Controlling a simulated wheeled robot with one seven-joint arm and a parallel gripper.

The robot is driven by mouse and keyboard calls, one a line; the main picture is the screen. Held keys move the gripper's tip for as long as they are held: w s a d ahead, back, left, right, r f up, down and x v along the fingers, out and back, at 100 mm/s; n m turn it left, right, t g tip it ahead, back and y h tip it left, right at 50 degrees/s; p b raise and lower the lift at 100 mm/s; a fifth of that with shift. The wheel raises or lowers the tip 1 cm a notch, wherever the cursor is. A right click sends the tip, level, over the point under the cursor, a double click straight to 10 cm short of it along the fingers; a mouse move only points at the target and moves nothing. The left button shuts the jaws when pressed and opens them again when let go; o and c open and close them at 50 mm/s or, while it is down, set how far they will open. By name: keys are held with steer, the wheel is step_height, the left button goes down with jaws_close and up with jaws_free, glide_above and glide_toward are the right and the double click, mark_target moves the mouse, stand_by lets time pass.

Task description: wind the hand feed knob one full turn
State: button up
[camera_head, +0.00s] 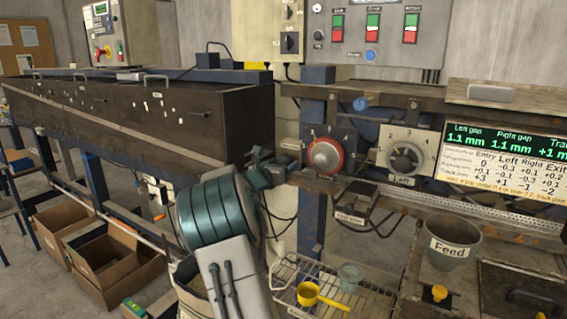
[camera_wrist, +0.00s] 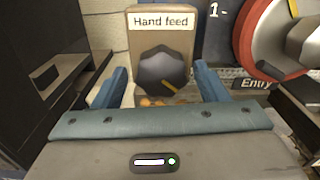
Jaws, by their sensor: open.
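The hand feed knob (camera_wrist: 160,68) is dark grey and faceted, on a tan box labelled "Hand feed" (camera_wrist: 161,20) in the wrist view. A yellow mark on the knob points to the lower right. My gripper (camera_wrist: 162,82) is open, with one blue finger on each side of the knob and a visible gap at both sides. Whether the fingertips reach the knob's depth is hard to tell. In the head view my gripper (camera_head: 271,166) is at the machine's left end, left of the red Entry dial; the knob itself cannot be made out there.
The red Entry dial (camera_head: 326,155) is close to the right of my gripper, with the grey Left dial (camera_head: 406,160) farther right. A long dark box (camera_head: 150,108) stands to the left. Below are a wire rack with a yellow scoop (camera_head: 309,293) and a Feed bucket (camera_head: 453,243).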

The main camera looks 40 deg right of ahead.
steer(key=shift+d, duration=0.15)
steer(key=c, duration=1)
steer(key=shift+f+b, duration=0.15)
steer(key=shift+b, duration=0.35)
